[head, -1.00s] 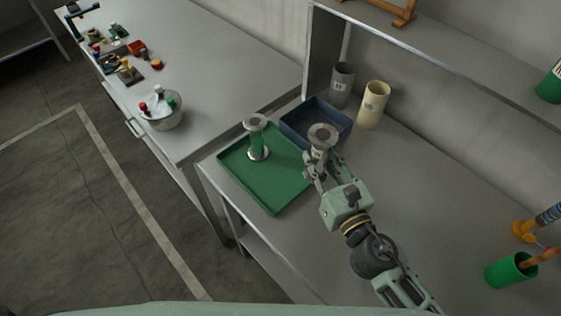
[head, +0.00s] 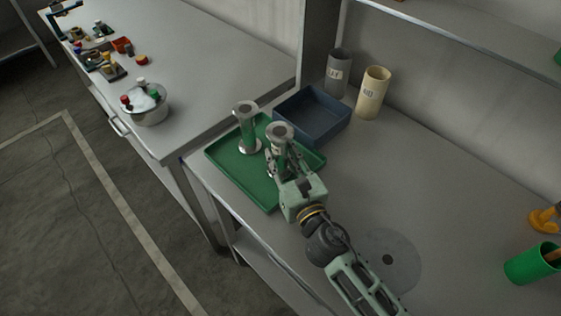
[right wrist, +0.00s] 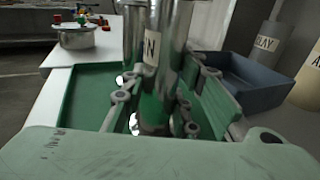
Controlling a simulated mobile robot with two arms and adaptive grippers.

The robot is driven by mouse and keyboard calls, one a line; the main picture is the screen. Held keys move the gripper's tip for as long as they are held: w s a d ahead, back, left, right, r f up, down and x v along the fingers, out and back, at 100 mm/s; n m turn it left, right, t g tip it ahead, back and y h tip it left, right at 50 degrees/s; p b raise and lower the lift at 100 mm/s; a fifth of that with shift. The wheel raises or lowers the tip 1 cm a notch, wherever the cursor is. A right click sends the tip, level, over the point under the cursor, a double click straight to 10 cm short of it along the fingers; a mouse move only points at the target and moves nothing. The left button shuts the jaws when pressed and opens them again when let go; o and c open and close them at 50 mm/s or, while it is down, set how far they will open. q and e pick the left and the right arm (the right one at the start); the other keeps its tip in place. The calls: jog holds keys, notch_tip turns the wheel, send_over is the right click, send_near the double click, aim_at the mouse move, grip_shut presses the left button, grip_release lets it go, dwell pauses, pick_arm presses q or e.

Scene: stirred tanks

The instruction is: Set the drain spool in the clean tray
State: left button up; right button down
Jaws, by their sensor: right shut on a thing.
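The drain spool (head: 281,146) is a flanged metal piece with a pale label; in the right wrist view (right wrist: 172,35) the label's visible end reads "IN". My right gripper (head: 279,164) is shut around it and holds it upright over the right part of the green tray (head: 228,176). I cannot tell whether its lower flange touches the tray. The green tray also shows in the right wrist view (right wrist: 88,85). A similar spool (head: 246,130) with a green middle stands upright in the tray, just left of the held one. My left gripper is not in view.
A dark blue bin (head: 325,124) sits behind the tray. A grey canister (head: 338,75) and a cream canister (head: 372,95) stand behind it. A green cup (head: 530,264) is at the right. The table's middle is largely clear.

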jog(key=shift+r, duration=0.1)
jog(key=c, duration=1.8)
grip_release()
jog(key=o, duration=0.4)
jog(key=shift+s, duration=0.15)
jog(key=b+v, duration=0.2)
jog(key=v, duration=0.8)
jog(key=shift+s+d+f, duration=0.2)
jog(key=shift+s+d, duration=0.05)
jog(key=shift+s, duration=0.1)
jog(key=shift+s+d+r+b, duration=0.2)
jog(key=shift+s+b, duration=0.15)
jog(key=shift+s, duration=0.1)
